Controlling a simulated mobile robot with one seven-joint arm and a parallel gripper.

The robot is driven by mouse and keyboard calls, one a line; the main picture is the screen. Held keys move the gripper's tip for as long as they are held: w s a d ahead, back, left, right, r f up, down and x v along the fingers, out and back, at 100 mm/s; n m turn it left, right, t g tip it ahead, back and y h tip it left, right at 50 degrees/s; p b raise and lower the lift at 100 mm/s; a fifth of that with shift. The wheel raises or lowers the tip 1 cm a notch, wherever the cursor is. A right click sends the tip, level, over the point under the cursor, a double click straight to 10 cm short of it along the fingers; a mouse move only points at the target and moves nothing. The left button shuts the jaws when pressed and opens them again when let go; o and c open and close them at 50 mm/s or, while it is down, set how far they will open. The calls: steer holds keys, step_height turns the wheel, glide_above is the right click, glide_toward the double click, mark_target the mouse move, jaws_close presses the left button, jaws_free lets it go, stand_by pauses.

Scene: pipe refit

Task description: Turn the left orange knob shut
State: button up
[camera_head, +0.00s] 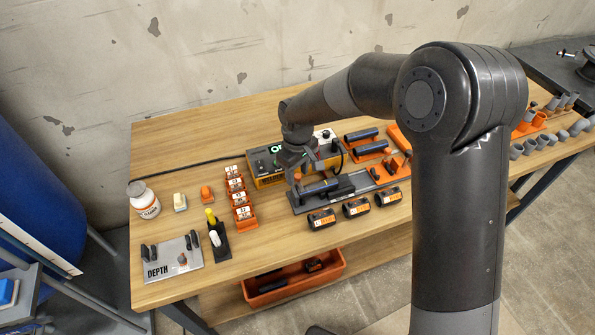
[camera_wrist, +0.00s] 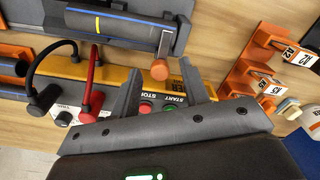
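The left orange knob (camera_wrist: 160,69) shows in the wrist view beside the end of a dark pipe (camera_wrist: 112,25) with a blue and yellow line. The pipe lies in a grey clamp jig (camera_head: 300,207). In the head view the knob (camera_head: 297,177) is a small orange spot at the jig's left end, below my gripper (camera_head: 295,168). In the wrist view my gripper (camera_wrist: 160,68) has its two fingers apart, one on each side of the knob. I see no clear contact. Whether the knob is turned cannot be told.
A yellow and black machine (camera_head: 265,163) with start and stop buttons and red and black cables stands close behind the jig. Orange label holders (camera_head: 240,198) are to its left. Several dark fittings (camera_head: 357,208) line the front. The table's left back (camera_head: 170,150) is clear.

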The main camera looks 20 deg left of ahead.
mark_target(298, 175)
step_height(298, 175, up, 11)
stand_by(0.6)
steer(key=shift+f, duration=0.1)
